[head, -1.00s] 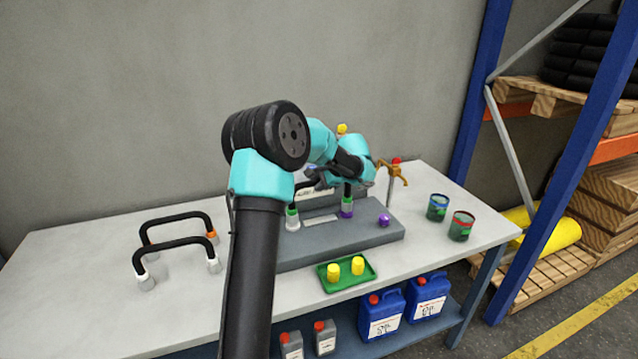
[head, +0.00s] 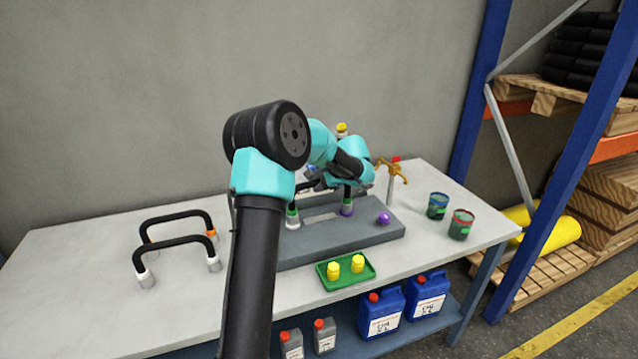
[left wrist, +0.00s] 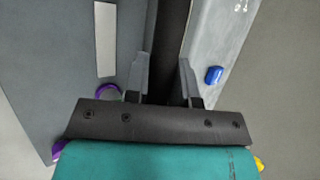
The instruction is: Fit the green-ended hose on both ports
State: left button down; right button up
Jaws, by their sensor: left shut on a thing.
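The black hose (left wrist: 172,40) runs between the fingers of my left gripper (left wrist: 168,85), which is shut on it. In the head view this gripper (head: 322,183) is partly hidden by its own wrist, above the grey block (head: 335,235). One green end (head: 291,212) of the hose is at the left port (head: 292,223), which is pale. The hose's other end is at the purple port (head: 346,208), upright; little green shows there. I cannot tell how deep either end sits. My right gripper is not in view.
A purple knob (head: 383,218) is on the block's right. A green tray (head: 345,283) with yellow caps lies in front. Two other black hoses (head: 175,240) stand at left. Cans (head: 461,224) and a brass tap (head: 391,172) are at right.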

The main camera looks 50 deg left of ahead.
pick_arm(q)
jog(key=c, duration=1.2)
grip_release()
jog(key=shift+f, duration=0.1)
jog(key=v, duration=1.1)
dwell(0.4)
